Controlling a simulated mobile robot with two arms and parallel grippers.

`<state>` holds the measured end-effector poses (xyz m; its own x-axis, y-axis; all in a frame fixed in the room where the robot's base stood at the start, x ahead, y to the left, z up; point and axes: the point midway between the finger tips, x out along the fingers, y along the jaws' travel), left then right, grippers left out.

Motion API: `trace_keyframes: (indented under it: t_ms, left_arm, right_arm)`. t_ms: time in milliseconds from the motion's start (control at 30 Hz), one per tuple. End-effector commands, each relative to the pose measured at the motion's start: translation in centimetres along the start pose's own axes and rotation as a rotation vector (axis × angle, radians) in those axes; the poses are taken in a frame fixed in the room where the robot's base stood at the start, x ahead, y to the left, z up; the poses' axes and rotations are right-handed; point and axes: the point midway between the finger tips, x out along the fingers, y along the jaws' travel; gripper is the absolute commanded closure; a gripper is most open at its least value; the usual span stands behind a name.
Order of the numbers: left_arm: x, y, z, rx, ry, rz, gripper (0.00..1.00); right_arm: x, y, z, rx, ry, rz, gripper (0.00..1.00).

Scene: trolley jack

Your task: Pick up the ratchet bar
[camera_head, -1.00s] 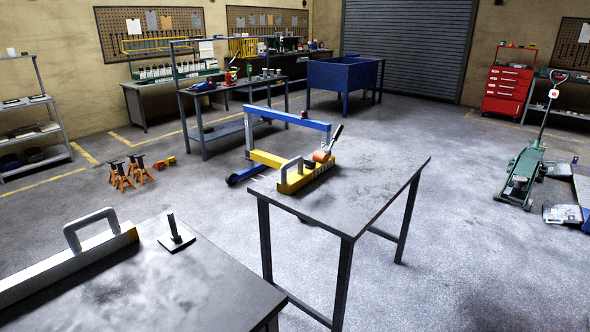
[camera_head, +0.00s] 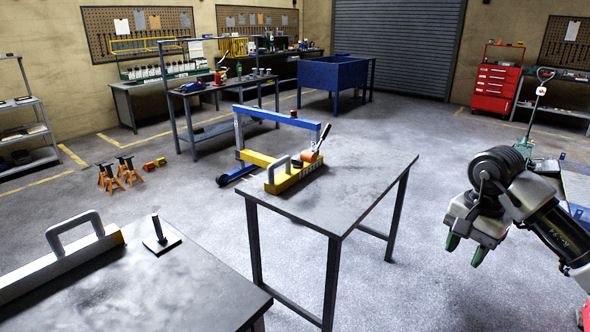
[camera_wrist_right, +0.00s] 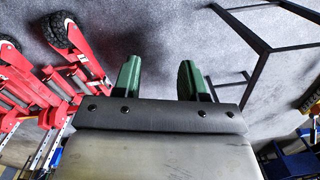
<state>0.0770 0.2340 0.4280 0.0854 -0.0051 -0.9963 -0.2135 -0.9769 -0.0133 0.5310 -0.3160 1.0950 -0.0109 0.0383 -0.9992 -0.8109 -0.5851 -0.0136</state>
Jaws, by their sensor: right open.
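I cannot tell for certain which thing is the ratchet bar. A yellow bar (camera_head: 297,180) with a grey loop handle lies on the middle table (camera_head: 335,215), and a black-handled lever (camera_head: 322,140) with an orange part stands tilted at its far end. A second, long grey bar (camera_head: 60,263) with a loop handle and a yellow end lies on the near left table (camera_head: 170,285). My right gripper (camera_head: 466,249) is open and empty, right of the middle table and apart from it; its green fingertips show in the right wrist view (camera_wrist_right: 160,75). My left gripper is out of view.
A small plate with an upright post (camera_head: 160,235) sits on the near left table. A blue-and-yellow frame (camera_head: 270,125) stands behind the middle table. Red equipment with black wheels (camera_wrist_right: 75,50) and dark table legs (camera_wrist_right: 265,60) show in the right wrist view. Floor between the tables is clear.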

Motion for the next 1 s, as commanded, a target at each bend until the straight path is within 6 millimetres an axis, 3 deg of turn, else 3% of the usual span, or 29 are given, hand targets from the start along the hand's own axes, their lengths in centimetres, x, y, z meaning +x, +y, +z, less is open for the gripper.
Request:
trace_keyframes:
  t_ms: [100,433,567,667,767,900,967,1000]
  left_arm:
    - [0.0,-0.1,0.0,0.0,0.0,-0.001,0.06]
    - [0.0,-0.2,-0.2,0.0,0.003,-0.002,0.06]
    - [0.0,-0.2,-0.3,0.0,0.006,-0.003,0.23]
    - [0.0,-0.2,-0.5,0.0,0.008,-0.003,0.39]
    - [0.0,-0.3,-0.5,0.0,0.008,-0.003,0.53]
    - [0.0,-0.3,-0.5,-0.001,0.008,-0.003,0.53]
    - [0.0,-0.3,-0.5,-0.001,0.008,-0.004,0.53]
    - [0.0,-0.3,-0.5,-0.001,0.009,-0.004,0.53]
  right_arm:
    - [-0.8,0.7,-0.4,-0.018,0.044,0.026,0.58]
    - [-0.8,0.6,-0.4,-0.017,0.041,0.024,0.58]
    - [-0.2,0.2,-0.1,-0.009,0.015,0.013,0.58]
    - [2.4,-1.5,1.2,0.043,-0.112,-0.041,0.58]
    - [7.0,-4.8,4.1,0.194,-0.387,-0.136,0.58]
    - [14.2,-9.8,8.6,0.673,-0.967,-0.229,0.58]
    - [17.4,-11.4,9.2,0.961,-1.224,-0.223,0.58]
    - [19.9,-12.0,9.2,1.175,-1.387,-0.203,0.58]
